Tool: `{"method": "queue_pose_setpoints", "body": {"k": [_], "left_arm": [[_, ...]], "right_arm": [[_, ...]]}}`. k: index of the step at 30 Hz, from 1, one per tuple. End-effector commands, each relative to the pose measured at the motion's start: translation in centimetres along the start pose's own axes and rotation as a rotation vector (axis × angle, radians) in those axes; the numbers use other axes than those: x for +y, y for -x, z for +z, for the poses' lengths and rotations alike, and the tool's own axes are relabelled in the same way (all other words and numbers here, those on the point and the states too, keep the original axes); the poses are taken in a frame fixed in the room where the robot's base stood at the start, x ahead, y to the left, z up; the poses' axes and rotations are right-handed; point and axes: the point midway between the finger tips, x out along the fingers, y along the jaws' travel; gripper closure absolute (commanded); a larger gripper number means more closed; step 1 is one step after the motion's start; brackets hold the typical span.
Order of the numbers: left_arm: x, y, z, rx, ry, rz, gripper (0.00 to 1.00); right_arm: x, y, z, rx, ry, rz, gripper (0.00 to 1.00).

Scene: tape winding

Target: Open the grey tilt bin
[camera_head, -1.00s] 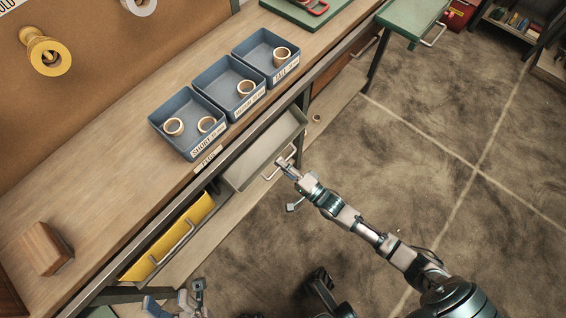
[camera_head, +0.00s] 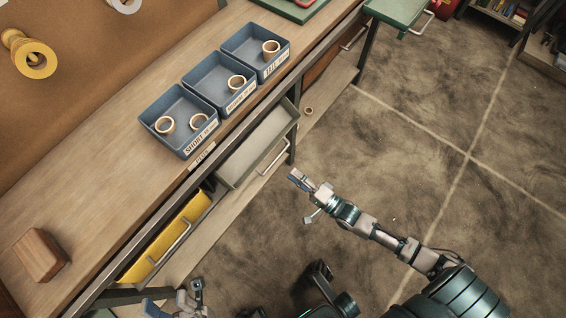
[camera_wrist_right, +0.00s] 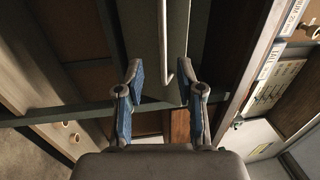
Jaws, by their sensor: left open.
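The grey tilt bin (camera_head: 246,152) is under the bench edge. It is tilted out, with its open top and inside showing. Its bar handle (camera_head: 273,160) is on the front. My right gripper (camera_head: 298,178) is just off this handle, with floor visible between them. In the right wrist view its two blue-padded fingers (camera_wrist_right: 160,80) are apart with nothing held, and the grey bin front (camera_wrist_right: 147,35) and a handle rod (camera_wrist_right: 163,35) lie beyond them. My left gripper (camera_head: 178,303) is open and empty at the bottom edge, partly cut off.
A yellow tilt bin (camera_head: 165,238) with a handle is left of the grey one. Blue trays (camera_head: 180,112) with tape rings stand on the bench (camera_head: 110,170). A wooden block (camera_head: 40,255) lies at the left. Open floor (camera_head: 400,150) is at the right.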

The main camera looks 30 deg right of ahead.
Motion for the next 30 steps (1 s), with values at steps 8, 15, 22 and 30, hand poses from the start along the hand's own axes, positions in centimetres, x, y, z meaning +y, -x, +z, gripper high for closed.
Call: {"method": "queue_pose_setpoints", "body": {"k": [8, 15, 22, 30], "left_arm": [[0.0, 0.0, 0.1, 0.000, 0.000, 0.000, 0.48], [0.1, 0.0, 0.1, -0.001, 0.000, 0.000, 0.48], [0.0, 0.0, 0.3, -0.004, 0.001, 0.000, 0.48], [0.0, 0.0, 0.0, 0.000, 0.000, 0.000, 0.48]], "right_arm": [[0.1, 3.2, 0.1, -0.001, 0.000, 0.001, 0.63], [0.1, 3.3, 0.1, -0.001, -0.001, 0.001, 0.63], [0.1, 3.3, 0.1, -0.001, -0.001, 0.001, 0.63], [-2.4, 2.7, 2.5, -0.008, 0.098, -0.077, 0.63]]}}
